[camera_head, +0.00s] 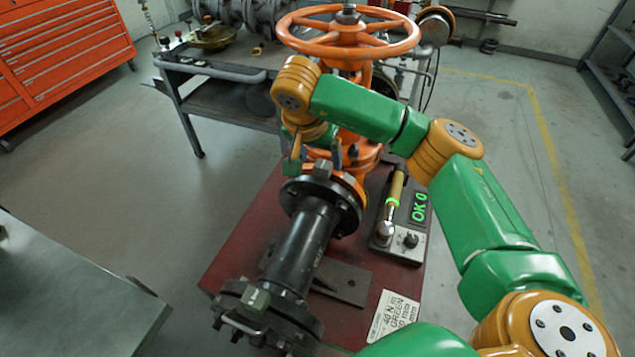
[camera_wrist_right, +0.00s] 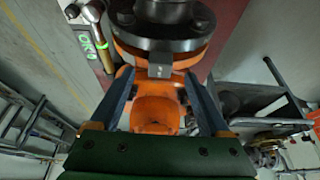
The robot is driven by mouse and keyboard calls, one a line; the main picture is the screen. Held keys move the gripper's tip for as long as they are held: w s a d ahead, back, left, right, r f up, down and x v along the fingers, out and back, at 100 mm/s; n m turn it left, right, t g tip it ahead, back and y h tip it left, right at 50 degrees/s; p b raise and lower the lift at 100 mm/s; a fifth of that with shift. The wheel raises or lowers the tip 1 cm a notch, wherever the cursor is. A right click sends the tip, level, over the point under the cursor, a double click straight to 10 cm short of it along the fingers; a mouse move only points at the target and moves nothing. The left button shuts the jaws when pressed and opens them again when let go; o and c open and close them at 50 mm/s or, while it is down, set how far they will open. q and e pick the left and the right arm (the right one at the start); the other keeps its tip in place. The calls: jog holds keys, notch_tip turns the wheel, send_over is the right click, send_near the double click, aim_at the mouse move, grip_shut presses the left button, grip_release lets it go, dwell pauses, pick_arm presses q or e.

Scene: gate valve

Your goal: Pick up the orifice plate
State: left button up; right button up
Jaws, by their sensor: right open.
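A small grey tab (camera_head: 321,169) stands up at the joint between the orange valve body (camera_head: 364,150) and the black pipe flange (camera_head: 338,208). It looks like the orifice plate's tab; the plate's disc is hidden between the flanges. The tab also shows in the right wrist view (camera_wrist_right: 159,71). My right gripper (camera_head: 316,158) is open, with one finger to each side of the tab. In the wrist view its fingertips (camera_wrist_right: 159,76) are apart with the tab between them, not visibly touching it. My left gripper is not in view.
The orange handwheel (camera_head: 348,38) rises behind my right forearm. The black pipe (camera_head: 301,245) runs to a lower flange with a similar tab (camera_head: 257,299). A torque tool on a stand reading "OK 0" (camera_head: 402,235) is to the right. A grey workbench (camera_head: 225,101) stands behind.

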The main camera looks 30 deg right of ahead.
aim_at(322, 166)
jog(key=x, duration=0.3)
jog(key=shift+s+d, duration=0.15)
jog(key=shift+w+f, duration=0.25)
jog(key=shift+f, duration=0.05)
jog(key=shift+s, duration=0.1)
grip_shut()
jog(key=shift+r, duration=0.1)
dwell(0.7)
